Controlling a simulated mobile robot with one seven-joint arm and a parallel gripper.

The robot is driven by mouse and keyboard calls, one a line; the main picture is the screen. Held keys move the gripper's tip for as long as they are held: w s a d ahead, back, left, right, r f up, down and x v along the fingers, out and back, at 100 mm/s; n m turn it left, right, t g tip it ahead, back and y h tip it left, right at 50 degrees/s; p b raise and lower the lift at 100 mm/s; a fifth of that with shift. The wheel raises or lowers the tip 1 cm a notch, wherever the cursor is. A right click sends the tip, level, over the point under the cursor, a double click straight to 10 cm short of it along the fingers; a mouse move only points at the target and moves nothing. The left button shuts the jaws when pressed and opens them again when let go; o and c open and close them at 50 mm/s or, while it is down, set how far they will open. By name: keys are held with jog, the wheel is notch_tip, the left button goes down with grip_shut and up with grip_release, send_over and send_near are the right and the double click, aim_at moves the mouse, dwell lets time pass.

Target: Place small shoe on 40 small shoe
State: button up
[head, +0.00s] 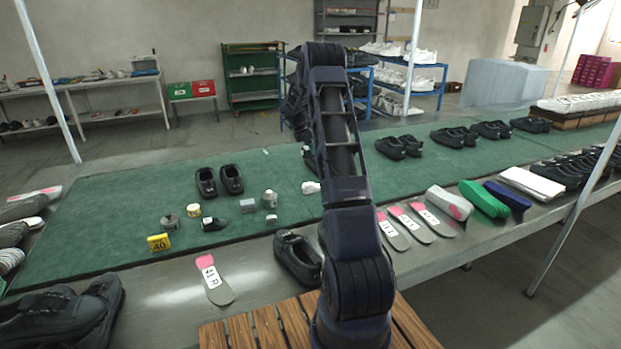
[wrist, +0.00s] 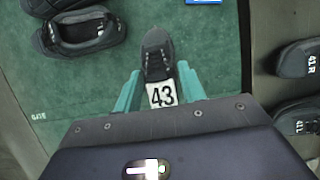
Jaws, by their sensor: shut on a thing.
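In the wrist view my gripper (wrist: 160,72) has its teal fingers on either side of a small dark shoe (wrist: 157,50), shut on it. A white card marked 43 (wrist: 162,95) shows at the shoe's near end. In the head view my arm hides most of the gripper, and I cannot make out the held shoe clearly. A yellow marker reading 40 (head: 158,243) stands on the green mat at the left. Another small black shoe (head: 213,224) lies on the mat to its right, apart from the gripper.
A black pair (head: 219,181) and small tins (head: 193,210) stand on the green mat (head: 110,215). Pink-tipped insoles (head: 214,280) and a black shoe (head: 298,258) lie along the front metal edge. More pairs (head: 399,146) line the right. In the wrist view, dark shoes (wrist: 80,32) lie at upper left.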

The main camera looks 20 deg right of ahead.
notch_tip(320, 180, down, 15)
jog(key=shift+r, duration=0.2)
dwell(0.4)
jog(key=shift+f, duration=0.15)
jog(key=o, duration=1)
